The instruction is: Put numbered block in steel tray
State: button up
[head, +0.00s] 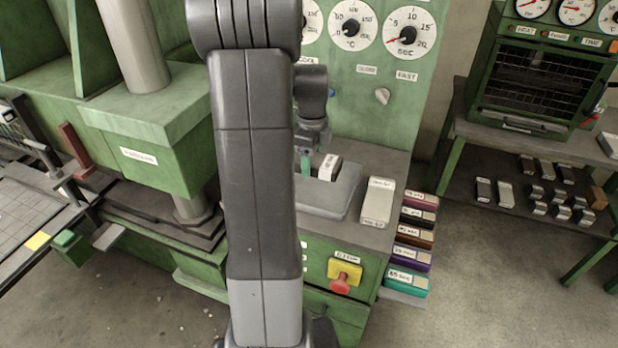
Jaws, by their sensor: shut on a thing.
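My gripper (306,160) points down at the right side of my arm, which hides part of it. It is shut on a small labelled block (330,166) with a pale top and dark side. The print on the block is too small to read. The block is over the grey steel tray (345,197) on the green machine's bench. I cannot tell whether the block touches the tray. My arm covers the tray's left part.
A pale labelled box (378,201) stands right of the tray. Several coloured labelled boxes (414,229) are stacked beside the bench. A yellow panel with a red stop button (341,283) is below. A shelf (560,234) at right holds several small blocks. A green press (155,140) stands left.

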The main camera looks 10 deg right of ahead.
aim_at(311, 184)
jog(key=shift+f, duration=2.7)
jog(key=shift+f, duration=0.2)
jog(key=o, duration=1.2)
jog(key=shift+o, duration=0.2)
jog(key=shift+r, duration=0.1)
notch_tip(311, 184, up, 12)
jog(key=shift+r, duration=0.1)
